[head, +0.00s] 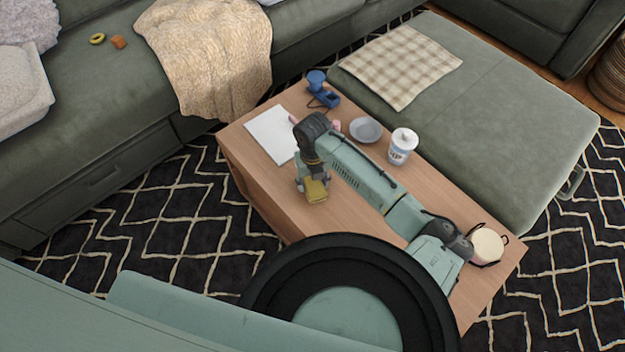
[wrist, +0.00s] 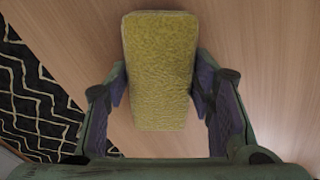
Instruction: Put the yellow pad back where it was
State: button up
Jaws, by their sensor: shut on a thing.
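The yellow pad (head: 316,190) is a small block with a rough, fuzzy face. In the wrist view the pad (wrist: 160,70) sits between the two fingers of my gripper (wrist: 160,88), one against each long side. My gripper (head: 313,184) is shut on it over the left edge of the wooden coffee table (head: 280,206). Bare table top and dark rug show behind the pad in the wrist view. I cannot tell whether the pad touches the table.
On the table are a white sheet (head: 270,134), a blue object (head: 322,92), a grey bowl (head: 366,130), a white tub (head: 402,146) and a round cream-topped pot (head: 487,246). A green sofa (head: 100,110) and ottoman (head: 500,120) flank the table. Bare table lies around my gripper.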

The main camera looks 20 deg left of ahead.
jog(key=o, duration=1.1)
jog(key=shift+f, duration=0.1)
